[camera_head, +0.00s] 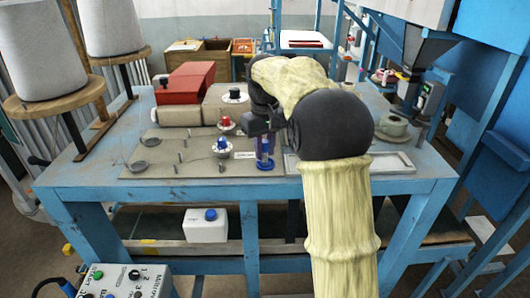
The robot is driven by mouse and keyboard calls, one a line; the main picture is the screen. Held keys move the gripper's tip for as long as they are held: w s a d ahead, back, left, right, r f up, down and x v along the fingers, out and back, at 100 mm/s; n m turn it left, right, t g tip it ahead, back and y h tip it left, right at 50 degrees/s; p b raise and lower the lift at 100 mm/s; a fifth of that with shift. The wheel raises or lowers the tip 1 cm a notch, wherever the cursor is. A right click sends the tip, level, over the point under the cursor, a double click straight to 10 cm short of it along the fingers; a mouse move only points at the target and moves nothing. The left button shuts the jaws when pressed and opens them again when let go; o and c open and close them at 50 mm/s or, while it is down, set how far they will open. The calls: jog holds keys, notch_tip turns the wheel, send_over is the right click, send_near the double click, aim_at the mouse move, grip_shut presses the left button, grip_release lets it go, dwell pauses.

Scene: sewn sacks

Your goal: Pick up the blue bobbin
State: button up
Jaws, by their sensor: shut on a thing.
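The blue bobbin (265,164) is upright near the front edge of the blue table (95,172), at the right end of the grey-brown board. Its lower flange shows clearly; its upper part is partly hidden by my gripper. My gripper (265,143) reaches down over the bobbin from above and is shut on it. My arm in its pale cover hides the area just right of and behind the bobbin. I cannot tell whether the bobbin's base touches the table.
A blue knob (222,143) and a red knob (226,121) stand left of my gripper. A grey-framed tray (392,163) lies to the right. Red and beige machine housings (192,82) stand behind. Large cones (40,50) stand at left. A control box (122,281) is at the lower left.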

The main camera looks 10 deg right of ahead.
aim_at(265, 141)
jog(key=shift+s+r+b, duration=0.1)
jog(key=shift+r+b, duration=0.5)
jog(key=shift+r, duration=4.45)
grip_shut()
jog(key=shift+f, duration=0.15)
